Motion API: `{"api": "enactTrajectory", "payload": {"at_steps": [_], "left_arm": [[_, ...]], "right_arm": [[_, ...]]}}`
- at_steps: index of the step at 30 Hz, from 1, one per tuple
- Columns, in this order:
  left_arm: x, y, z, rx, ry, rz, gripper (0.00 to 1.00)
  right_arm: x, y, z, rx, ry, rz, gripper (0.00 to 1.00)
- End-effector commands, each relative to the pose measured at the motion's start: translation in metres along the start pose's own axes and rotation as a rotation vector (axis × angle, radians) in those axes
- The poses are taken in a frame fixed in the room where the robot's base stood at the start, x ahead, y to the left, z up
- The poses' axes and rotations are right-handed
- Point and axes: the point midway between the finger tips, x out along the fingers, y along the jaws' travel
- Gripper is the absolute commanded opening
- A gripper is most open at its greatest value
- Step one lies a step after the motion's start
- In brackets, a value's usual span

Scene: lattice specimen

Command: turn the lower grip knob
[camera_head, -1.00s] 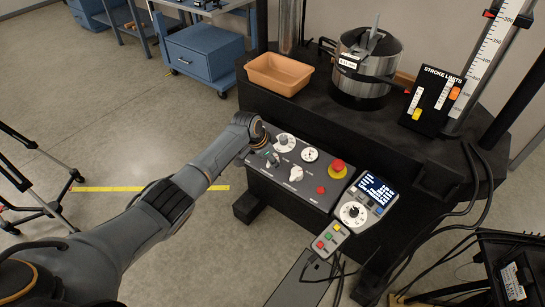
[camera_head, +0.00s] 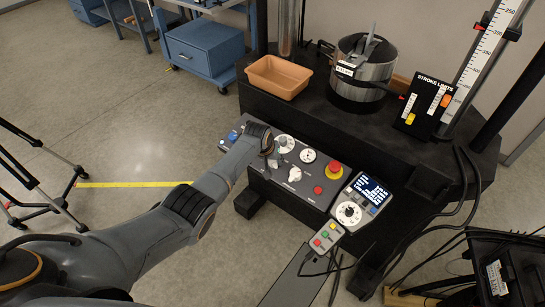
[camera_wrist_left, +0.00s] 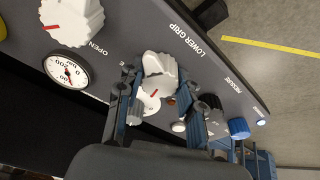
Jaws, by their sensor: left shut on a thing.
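The lower grip knob (camera_wrist_left: 158,72) is white with a red mark and sits beside the "LOWER GRIP" label in the left wrist view. My left gripper (camera_wrist_left: 160,110) has its blue and grey fingers on either side of this knob and is shut on it. In the head view my left gripper (camera_head: 272,154) reaches down to the left part of the control panel (camera_head: 312,199), and its wrist and fingers mostly hide the knob. My right gripper is not in view.
A handset (camera_head: 327,236) hangs at the front. An orange tray (camera_head: 277,77) and a metal pot (camera_head: 363,68) stand behind.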

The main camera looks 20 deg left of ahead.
Motion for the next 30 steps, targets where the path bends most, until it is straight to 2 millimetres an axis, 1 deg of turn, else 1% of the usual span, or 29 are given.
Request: {"api": "enactTrajectory", "payload": {"at_steps": [1,6,15,21,30], "left_arm": [[-0.0007,0.0009,0.0009,-0.046,-0.004,-0.007,0.05],[-0.0001,0.0014,0.0010,-0.199,-0.004,-0.034,0.05],[0.0008,0.0011,0.0013,-0.422,-0.004,-0.074,0.05],[0.0010,0.0015,0.0015,-0.515,-0.004,-0.090,0.05],[0.0008,0.0011,0.0011,-0.572,-0.004,-0.101,0.05]], "right_arm": [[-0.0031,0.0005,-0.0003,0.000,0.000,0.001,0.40],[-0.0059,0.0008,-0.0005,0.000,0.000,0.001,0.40],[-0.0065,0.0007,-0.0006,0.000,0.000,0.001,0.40],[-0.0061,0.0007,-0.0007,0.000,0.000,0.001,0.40],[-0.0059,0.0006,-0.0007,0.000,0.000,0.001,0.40]]}}
